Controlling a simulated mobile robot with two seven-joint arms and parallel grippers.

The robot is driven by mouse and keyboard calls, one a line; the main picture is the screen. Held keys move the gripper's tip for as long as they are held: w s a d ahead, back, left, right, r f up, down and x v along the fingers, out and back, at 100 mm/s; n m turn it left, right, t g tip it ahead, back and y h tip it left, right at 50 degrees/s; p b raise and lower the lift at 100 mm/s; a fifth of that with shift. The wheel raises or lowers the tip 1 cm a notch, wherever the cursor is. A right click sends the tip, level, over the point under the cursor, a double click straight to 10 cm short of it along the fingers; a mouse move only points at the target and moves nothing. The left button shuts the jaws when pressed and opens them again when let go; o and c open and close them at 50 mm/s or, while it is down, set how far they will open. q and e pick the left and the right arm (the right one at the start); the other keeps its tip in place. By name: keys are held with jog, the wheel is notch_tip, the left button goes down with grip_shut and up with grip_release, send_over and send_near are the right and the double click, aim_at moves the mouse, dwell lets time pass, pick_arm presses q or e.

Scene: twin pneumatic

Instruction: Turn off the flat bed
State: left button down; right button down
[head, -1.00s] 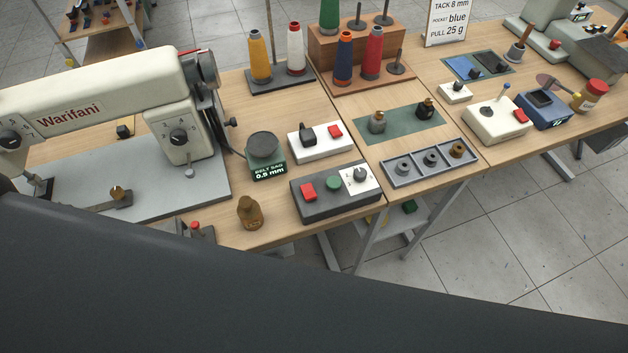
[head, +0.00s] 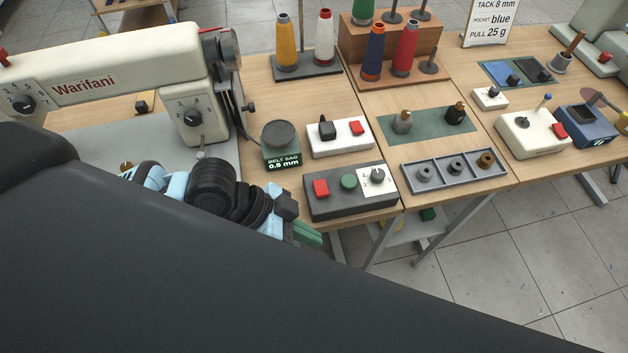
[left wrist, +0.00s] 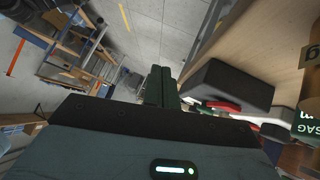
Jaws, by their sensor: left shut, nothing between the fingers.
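The flat bed machine, a cream sewing machine marked Warifani (head: 130,72), stands at the left of the head view on a grey plate. A dark grey control box (head: 330,208) with a red button (head: 321,188), a green button (head: 348,181) and a dial on a white plate (head: 377,176) sits at the table's front edge. My left gripper (head: 308,234) is shut and empty, just in front of and below this box, apart from it. In the left wrist view its green fingers (left wrist: 161,86) are together, left of the dark box (left wrist: 230,84). My right gripper is not in view.
A white box (head: 340,138) with a black switch and red button stands behind the dark box. A belt sag gauge (head: 281,146) is beside it. A three-part grey tray (head: 454,171) lies to the right. The floor in front of the tables is open.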

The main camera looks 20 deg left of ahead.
pick_arm(q)
jog(key=w+a+r+n, duration=0.2)
jog(key=w+a+r, duration=0.6)
jog(key=a+r, duration=0.3)
jog(key=shift+r+b, duration=0.3)
jog(key=shift+r, duration=0.3)
send_over(326, 193)
jog(key=a, duration=0.3)
jog(key=f, duration=0.6)
jog(key=shift+w+a+f, duration=0.1)
jog(key=shift+a+f, duration=0.1)
jog(key=shift+f, duration=0.1)
jog(key=shift+s+d+f+p, duration=0.1)
jog(key=shift+s+f+p, duration=0.1)
jog(key=shift+f, duration=0.4)
jog(key=shift+s+d+f+p, duration=0.1)
jog(key=shift+f+p, duration=0.05)
jog(key=shift+f, duration=0.4)
jog(key=shift+s+f, duration=0.3)
jog(key=shift+f, duration=0.45)
jog(key=shift+w, duration=0.1)
